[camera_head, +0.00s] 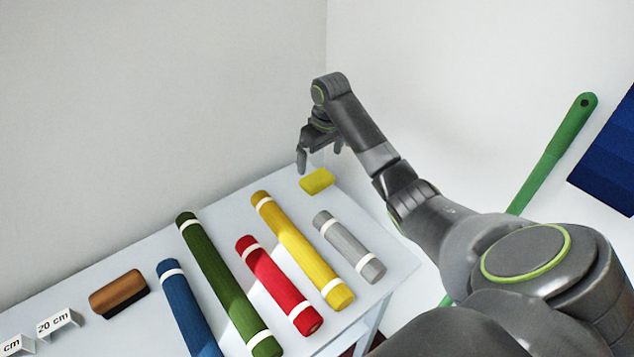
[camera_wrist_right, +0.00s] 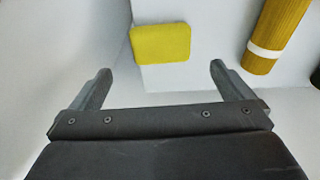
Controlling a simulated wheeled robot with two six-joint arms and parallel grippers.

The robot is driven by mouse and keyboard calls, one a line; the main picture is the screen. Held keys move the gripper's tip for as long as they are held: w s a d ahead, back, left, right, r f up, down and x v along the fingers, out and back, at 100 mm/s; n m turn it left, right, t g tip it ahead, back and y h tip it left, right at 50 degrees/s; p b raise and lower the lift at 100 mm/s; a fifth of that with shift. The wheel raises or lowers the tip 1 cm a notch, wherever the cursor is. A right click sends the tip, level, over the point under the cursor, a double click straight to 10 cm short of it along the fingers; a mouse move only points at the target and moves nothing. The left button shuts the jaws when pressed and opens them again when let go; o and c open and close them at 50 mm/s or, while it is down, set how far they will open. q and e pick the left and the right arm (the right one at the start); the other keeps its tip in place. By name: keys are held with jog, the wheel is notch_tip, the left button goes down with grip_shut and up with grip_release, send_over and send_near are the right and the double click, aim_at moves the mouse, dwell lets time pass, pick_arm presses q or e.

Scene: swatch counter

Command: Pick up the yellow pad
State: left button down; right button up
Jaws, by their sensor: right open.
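The yellow pad (camera_head: 317,181) is a small flat block lying near the far right corner of the table. In the right wrist view the pad (camera_wrist_right: 161,44) lies beyond the fingertips, roughly centred between them. My right gripper (camera_head: 319,160) is open and empty, with its fingers pointing down above and just behind the pad in the head view. The fingers (camera_wrist_right: 160,70) show wide apart in the wrist view, with nothing between them. The pad and the fingers appear apart. My left gripper is not in view.
On the table (camera_head: 120,255) lie a yellow roll (camera_head: 300,248), a grey roll (camera_head: 348,246), a red roll (camera_head: 278,285), a green roll (camera_head: 225,280) and a blue roll (camera_head: 188,310). A brown brush (camera_head: 117,291) and size signs (camera_head: 57,322) are at left. Walls stand behind.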

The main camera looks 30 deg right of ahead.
aim_at(317, 177)
jog(key=shift+w+a+f+p, duration=0.1)
jog(key=shift+w+f+p, duration=0.1)
jog(key=shift+f, duration=1.05)
jog(key=shift+w+f+p, duration=0.15)
jog(key=shift+f+p, duration=0.05)
jog(key=shift+f, duration=1.1)
jog(key=shift+w+a+f+p, duration=0.1)
jog(key=shift+w+f+p, duration=0.1)
jog(key=shift+f, duration=1.05)
jog(key=shift+d, duration=0.1)
jog(key=c, duration=0.9)
notch_tip(317, 177, up, 10)
jog(key=b, duration=0.1)
jog(key=o, duration=0.4)
jog(key=shift+r, duration=0.1)
jog(key=c, duration=0.3)
